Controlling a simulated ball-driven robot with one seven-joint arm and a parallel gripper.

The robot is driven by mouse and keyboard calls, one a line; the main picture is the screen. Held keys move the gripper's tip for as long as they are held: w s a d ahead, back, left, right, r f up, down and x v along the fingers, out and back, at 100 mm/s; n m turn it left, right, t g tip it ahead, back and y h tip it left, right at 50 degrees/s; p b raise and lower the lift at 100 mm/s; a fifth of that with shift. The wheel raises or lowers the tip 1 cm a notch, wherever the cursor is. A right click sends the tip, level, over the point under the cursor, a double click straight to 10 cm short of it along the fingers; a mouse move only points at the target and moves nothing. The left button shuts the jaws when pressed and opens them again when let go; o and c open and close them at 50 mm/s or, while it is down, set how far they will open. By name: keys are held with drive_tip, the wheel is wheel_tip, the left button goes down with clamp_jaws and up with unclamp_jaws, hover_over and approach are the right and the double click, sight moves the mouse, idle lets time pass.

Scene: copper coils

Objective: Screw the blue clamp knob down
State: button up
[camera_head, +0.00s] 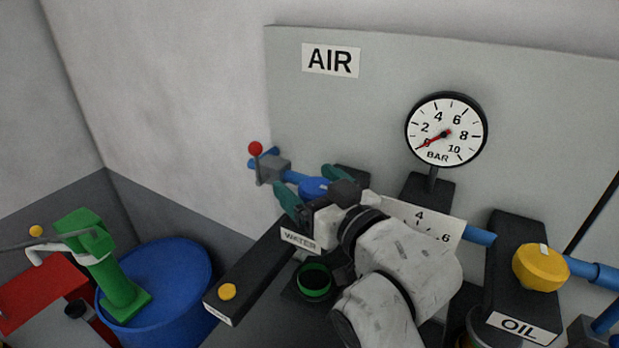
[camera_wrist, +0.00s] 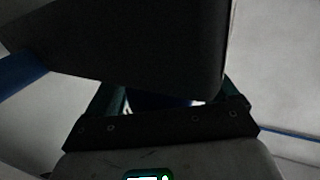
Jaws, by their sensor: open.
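The blue clamp knob (camera_head: 314,187) is on the blue pipe below the AIR sign in the head view. My gripper (camera_head: 304,179) has its two teal fingers apart, one on each side of the knob. I cannot tell whether either finger touches it. In the wrist view a dark blue patch, likely the knob (camera_wrist: 160,101), shows between the finger bases. A large dark shape fills the top of that view and hides the fingertips. My wrist covers part of the pipe to the right of the knob.
A grey valve with a red-ball lever (camera_head: 256,149) is just left of the knob. A yellow knob (camera_head: 540,267) is at right. A blue drum (camera_head: 165,275) and green pump (camera_head: 118,275) stand at lower left.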

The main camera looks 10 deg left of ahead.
drive_tip(key=shift+w+a, duration=0.1)
drive_tip(key=shift+a, duration=0.05)
drive_tip(key=c, duration=1)
drive_tip(key=shift+m+t+h+p, duration=0.3)
